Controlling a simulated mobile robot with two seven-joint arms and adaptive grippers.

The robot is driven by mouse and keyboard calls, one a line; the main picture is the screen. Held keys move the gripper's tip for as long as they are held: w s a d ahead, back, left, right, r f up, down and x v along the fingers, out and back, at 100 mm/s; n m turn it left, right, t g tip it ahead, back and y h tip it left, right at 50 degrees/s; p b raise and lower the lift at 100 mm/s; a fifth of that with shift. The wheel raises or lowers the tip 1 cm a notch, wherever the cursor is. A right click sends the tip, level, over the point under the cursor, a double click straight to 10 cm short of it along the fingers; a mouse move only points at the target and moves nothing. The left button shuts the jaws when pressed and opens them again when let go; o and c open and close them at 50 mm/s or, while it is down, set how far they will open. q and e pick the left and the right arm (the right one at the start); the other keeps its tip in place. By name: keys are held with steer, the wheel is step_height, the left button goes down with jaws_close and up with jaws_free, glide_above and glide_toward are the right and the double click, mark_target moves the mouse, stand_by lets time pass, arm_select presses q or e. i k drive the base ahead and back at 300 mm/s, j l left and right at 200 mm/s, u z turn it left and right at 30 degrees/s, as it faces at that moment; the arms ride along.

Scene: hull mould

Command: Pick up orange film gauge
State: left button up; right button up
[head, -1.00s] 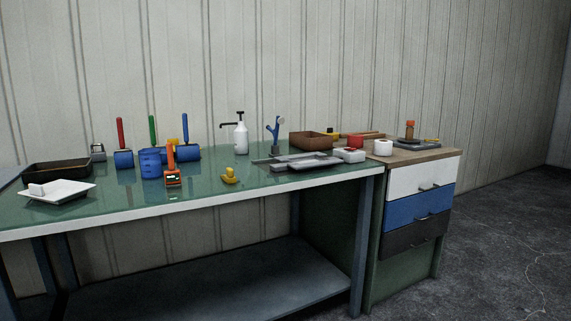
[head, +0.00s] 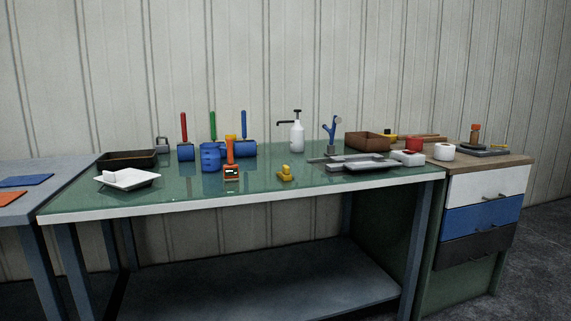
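The orange film gauge (head: 231,173) stands on the green top of the workbench, left of the middle of the head view. It has a small dark display on its front. An orange upright part rises at its back; I cannot tell whether all of it belongs to the gauge. A blue ribbed container (head: 210,157) is just behind it to the left, and a small yellow object (head: 286,174) lies to its right. Neither of my grippers is in view.
The green workbench (head: 190,190) has a white front edge. A white tray (head: 128,180) is left of the gauge; several rollers and a white pump bottle (head: 297,135) stand behind. A drawer cabinet (head: 485,184) adjoins right, a grey table (head: 50,184) left. Bench space before the gauge is clear.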

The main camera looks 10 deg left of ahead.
mark_target(231, 170)
steer(key=i+j, duration=0.2)
steer(key=i, duration=0.25)
steer(key=i+j, duration=0.25)
steer(key=i, duration=0.25)
